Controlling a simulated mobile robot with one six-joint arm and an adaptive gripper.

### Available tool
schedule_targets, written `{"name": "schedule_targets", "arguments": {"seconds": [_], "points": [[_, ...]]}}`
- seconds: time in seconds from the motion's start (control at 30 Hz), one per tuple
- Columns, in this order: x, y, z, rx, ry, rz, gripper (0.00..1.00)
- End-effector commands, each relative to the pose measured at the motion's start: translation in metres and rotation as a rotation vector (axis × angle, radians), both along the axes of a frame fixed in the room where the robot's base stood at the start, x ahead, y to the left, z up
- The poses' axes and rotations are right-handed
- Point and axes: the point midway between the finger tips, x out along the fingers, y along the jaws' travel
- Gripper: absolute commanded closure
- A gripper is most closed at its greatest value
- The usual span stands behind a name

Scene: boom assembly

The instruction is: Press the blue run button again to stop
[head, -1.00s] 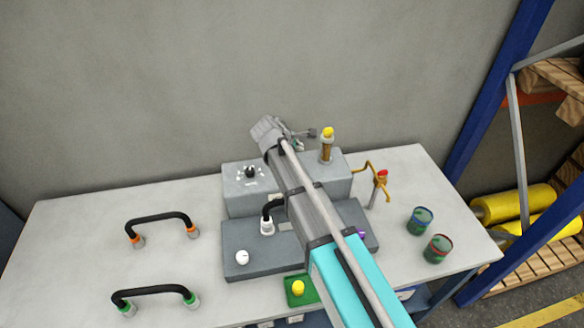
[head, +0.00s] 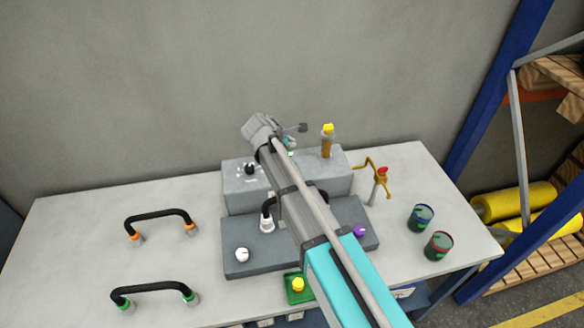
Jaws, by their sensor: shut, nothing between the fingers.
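My arm reaches over the grey control box (head: 236,190) on the bench. The end of my arm is above the back of the box, and my gripper (head: 291,143) shows only in small part there. It is shut and empty; its fingertips are mostly hidden behind the wrist. I cannot make out the blue run button; the part of the box under my arm is hidden. I cannot tell whether the gripper touches anything.
A black knob (head: 249,169), white knob (head: 242,255), purple knob (head: 360,231) and yellow knob (head: 298,285) surround my arm. A yellow-topped cylinder (head: 327,142) and brass valve (head: 381,178) stand right.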

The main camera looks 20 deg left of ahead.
Motion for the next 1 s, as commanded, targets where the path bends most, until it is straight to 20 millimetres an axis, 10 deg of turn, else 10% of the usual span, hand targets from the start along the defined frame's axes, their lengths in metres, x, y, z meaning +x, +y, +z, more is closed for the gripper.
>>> {"name": "schedule_targets", "arguments": {"seconds": [1.0], "points": [[0.0,0.0,-0.076,0.0,0.0,0.0,1.0]]}}
